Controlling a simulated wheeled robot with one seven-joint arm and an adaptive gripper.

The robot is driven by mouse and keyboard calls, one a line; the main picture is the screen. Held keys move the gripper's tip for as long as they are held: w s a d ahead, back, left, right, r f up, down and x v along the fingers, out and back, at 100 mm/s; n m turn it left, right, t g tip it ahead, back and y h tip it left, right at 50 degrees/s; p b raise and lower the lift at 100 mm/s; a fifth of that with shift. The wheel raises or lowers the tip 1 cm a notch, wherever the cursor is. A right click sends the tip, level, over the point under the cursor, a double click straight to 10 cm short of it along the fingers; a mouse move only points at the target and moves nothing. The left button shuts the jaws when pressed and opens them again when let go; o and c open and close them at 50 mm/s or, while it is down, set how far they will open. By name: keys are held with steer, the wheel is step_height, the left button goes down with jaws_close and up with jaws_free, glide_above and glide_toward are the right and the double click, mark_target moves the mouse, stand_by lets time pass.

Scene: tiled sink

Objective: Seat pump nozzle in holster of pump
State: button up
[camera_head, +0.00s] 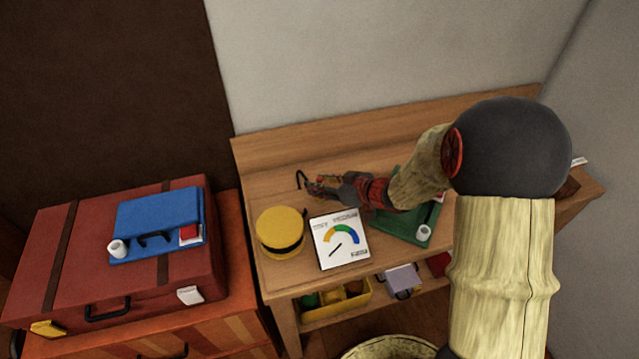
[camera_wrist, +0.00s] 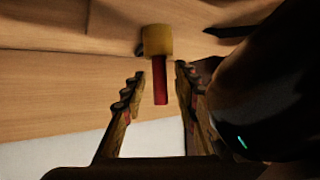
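A white square panel with a coloured dial (camera_head: 340,240) is on the wooden table; it may be the pump, but no holster can be made out. In the wrist view, a piece with a yellow block (camera_wrist: 157,40) and a red bar (camera_wrist: 160,85) lies ahead of my gripper (camera_wrist: 160,78); it may be the nozzle. The red bar shows between my two fingers, with gaps on both sides. My gripper (camera_head: 318,187) is low over the table behind the panel. A dark hook (camera_head: 300,179) shows just left of its fingertips, which partly hide what is there.
A yellow hat with a dark band (camera_head: 280,230) is left of the panel. A green case (camera_head: 402,228) lies under my arm. A blue case (camera_head: 155,215) rests on a red suitcase (camera_head: 60,250) at the left. A lower shelf holds a yellow bin (camera_head: 338,307).

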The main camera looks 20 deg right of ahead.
steer(key=shift+r, duration=0.1)
steer(key=shift+s+d+r, duration=0.15)
steer(key=shift+r, duration=0.05)
steer(key=p+v, duration=0.4)
steer(key=v, duration=0.7)
steer(key=d+r+m+h, duration=0.2)
steer(key=d+r+h, duration=0.25)
steer(key=r, duration=0.25)
steer(key=d+r+m+h, duration=0.25)
steer(key=r+h, duration=0.25)
steer(key=r, duration=0.3)
steer(key=s+a+g+y, duration=0.1)
steer(key=s+a, duration=0.3)
steer(key=s, duration=0.3)
steer(key=s+a+r+m+g, duration=0.1)
steer(key=s+a+g, duration=0.1)
steer(key=s+a, duration=0.2)
steer(key=s+a+r+m+g+y, duration=0.1)
steer(key=s+a, duration=0.3)
steer(key=s, duration=0.7)
steer(key=shift+a+r+g+y, duration=0.15)
steer(key=shift+a+g+y, duration=0.15)
steer(key=shift+a+y, duration=0.1)
